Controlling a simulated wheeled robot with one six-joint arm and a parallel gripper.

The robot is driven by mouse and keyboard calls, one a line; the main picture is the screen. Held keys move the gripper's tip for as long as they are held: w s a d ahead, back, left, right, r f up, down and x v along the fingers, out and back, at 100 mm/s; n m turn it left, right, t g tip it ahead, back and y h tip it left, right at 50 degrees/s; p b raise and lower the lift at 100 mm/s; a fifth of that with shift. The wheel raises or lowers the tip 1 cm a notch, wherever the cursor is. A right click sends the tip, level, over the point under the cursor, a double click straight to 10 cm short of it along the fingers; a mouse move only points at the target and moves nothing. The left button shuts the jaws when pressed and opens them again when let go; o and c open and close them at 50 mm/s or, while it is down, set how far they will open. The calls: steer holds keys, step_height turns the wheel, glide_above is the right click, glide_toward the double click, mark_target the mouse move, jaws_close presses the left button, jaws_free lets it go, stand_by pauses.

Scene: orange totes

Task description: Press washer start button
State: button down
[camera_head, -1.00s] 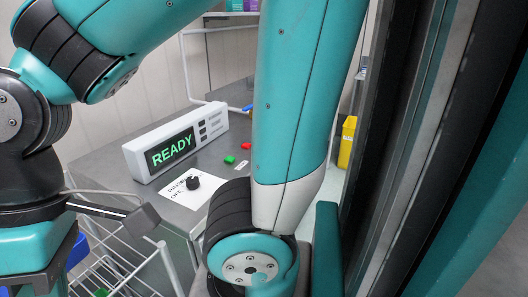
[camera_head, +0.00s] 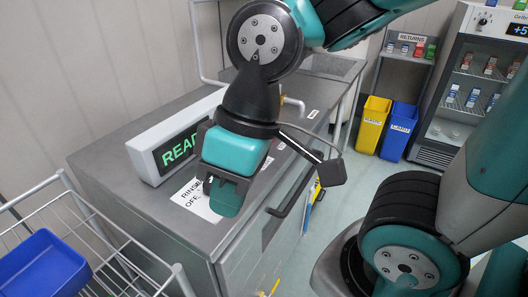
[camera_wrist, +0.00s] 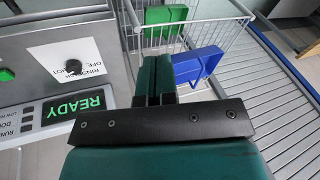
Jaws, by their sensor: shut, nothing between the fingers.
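The washer's steel top (camera_head: 110,155) carries a white panel whose display (camera_head: 180,150) reads READY in green. The panel also shows at the lower left in the wrist view (camera_wrist: 75,110). A green button (camera_wrist: 6,75) is cut by the left edge of the wrist view. A black knob (camera_wrist: 72,67) sits on a white label with rinse, off and hot marks; in the head view only part of the label (camera_head: 190,197) shows. My gripper (camera_head: 222,197) is shut and empty, in front of the panel in the head view, hiding the knob. Its fingers (camera_wrist: 157,80) show together in the wrist view.
A wire cart (camera_head: 115,255) with a blue bin (camera_head: 42,265) stands at the lower left. A yellow bin (camera_head: 373,122), another blue bin (camera_head: 399,130) and a glass-door fridge (camera_head: 480,75) stand behind at right. A roller conveyor (camera_wrist: 275,95) is at right in the wrist view.

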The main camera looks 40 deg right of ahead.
steer(key=w+d+f+m+t+y+p, duration=0.1)
steer(key=w+d+m+t+p, duration=0.15)
steer(key=w, duration=0.55)
steer(key=w+d+f+m+t+y+p, duration=0.15)
steer(key=w+d, duration=0.25)
steer(key=w, duration=0.5)
steer(key=w+d+f+m+t+h, duration=0.1)
steer(key=w+d+f+m, duration=0.1)
steer(key=d, duration=0.4)
steer(key=w+d+f+m+t, duration=0.1)
steer(key=w+d+f+m, duration=0.1)
steer(key=w+d, duration=0.3)
steer(key=w+d+f+m+t+h+p, duration=0.1)
steer(key=w+d+f+m+t, duration=0.1)
steer(key=w+d, duration=0.2)
steer(key=d, duration=0.3)
steer(key=shift+d+f+m+h, duration=0.25)
steer(key=shift+f+m+h, duration=0.1)
steer(key=shift+f+m, duration=0.05)
steer(key=shift+f, duration=0.1)
step_height(320, 180, down, 9)
steer(key=b, duration=0.6)
